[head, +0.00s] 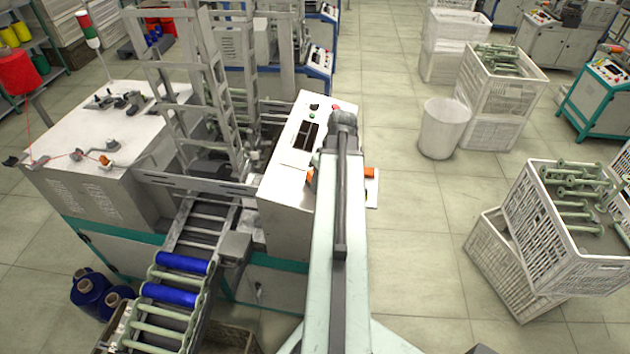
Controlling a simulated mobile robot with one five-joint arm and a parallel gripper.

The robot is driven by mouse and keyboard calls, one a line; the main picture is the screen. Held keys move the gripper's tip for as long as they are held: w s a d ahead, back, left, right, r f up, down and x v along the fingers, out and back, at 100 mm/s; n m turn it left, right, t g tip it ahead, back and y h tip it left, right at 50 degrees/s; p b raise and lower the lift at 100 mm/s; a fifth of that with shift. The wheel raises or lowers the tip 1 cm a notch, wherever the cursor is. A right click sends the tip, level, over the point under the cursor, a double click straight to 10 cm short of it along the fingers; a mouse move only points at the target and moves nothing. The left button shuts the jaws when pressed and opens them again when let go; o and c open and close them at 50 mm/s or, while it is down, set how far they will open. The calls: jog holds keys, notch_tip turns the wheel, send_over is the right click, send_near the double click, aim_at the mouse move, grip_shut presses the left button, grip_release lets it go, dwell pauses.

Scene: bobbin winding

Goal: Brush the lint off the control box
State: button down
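The control box (285,190) is a white cabinet on the right end of the winding machine. Its sloped top panel has a dark screen (305,136) and small red, green and black buttons. My arm (335,230) reaches up from the bottom of the head view and covers the right part of the box. Its far end is at the box's upper right corner. My gripper is hidden behind the arm, so its fingers do not show. I cannot make out lint on the visible panel. No brush can be clearly told; small orange pieces (370,173) show beside the arm.
A bobbin chute (203,225) with blue and pale green bobbins runs left of the box. Metal ladder-like racks (215,100) rise behind it. A white bin (444,128) and crates of green bobbins (540,240) stand right. The floor between is clear.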

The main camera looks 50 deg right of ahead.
jog(key=shift+s+d+f+b, duration=0.2)
jog(key=shift+s+d, duration=0.15)
jog(key=shift+s, duration=0.4)
jog(key=shift+s+d+f+b, duration=0.2)
jog(key=shift+s+d, duration=0.1)
jog(key=shift+s, duration=0.4)
jog(key=shift+s+d+f+b, duration=0.2)
jog(key=shift+s+d, duration=0.15)
jog(key=shift+s, duration=0.4)
jog(key=shift+d+r+p, duration=0.15)
jog(key=shift+r+p, duration=0.45)
jog(key=shift+p, duration=0.1)
jog(key=p+v, duration=0.4)
jog(key=shift+s+r+p, duration=0.15)
jog(key=shift+r+p, duration=0.15)
jog(key=shift+r, duration=0.05)
jog(key=p+v, duration=0.3)
